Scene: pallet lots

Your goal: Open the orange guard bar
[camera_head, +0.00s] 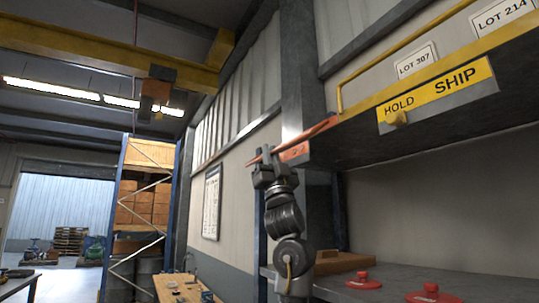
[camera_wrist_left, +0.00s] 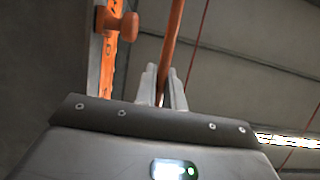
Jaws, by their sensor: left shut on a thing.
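The orange guard bar (camera_head: 318,128) is a thin bar at the left end of the high shelf, slanting down to the left in the head view. My left gripper (camera_head: 264,158) reaches up from below and is shut on the bar near its outer end. In the left wrist view the bar (camera_wrist_left: 174,45) passes between the two fingers of the left gripper (camera_wrist_left: 165,85). Beside it is an orange plate with dark marks and an orange knob (camera_wrist_left: 128,27), apart from the fingers. My right gripper is not in view.
The shelf carries a yellow HOLD/SHIP sign (camera_head: 440,88) with a yellow knob, and LOT 307 (camera_head: 416,60) and LOT 214 labels above. Below, a grey counter (camera_head: 390,285) bears red knobbed pieces (camera_head: 364,281) and a wooden tray (camera_head: 340,262). Open space lies left of the arm.

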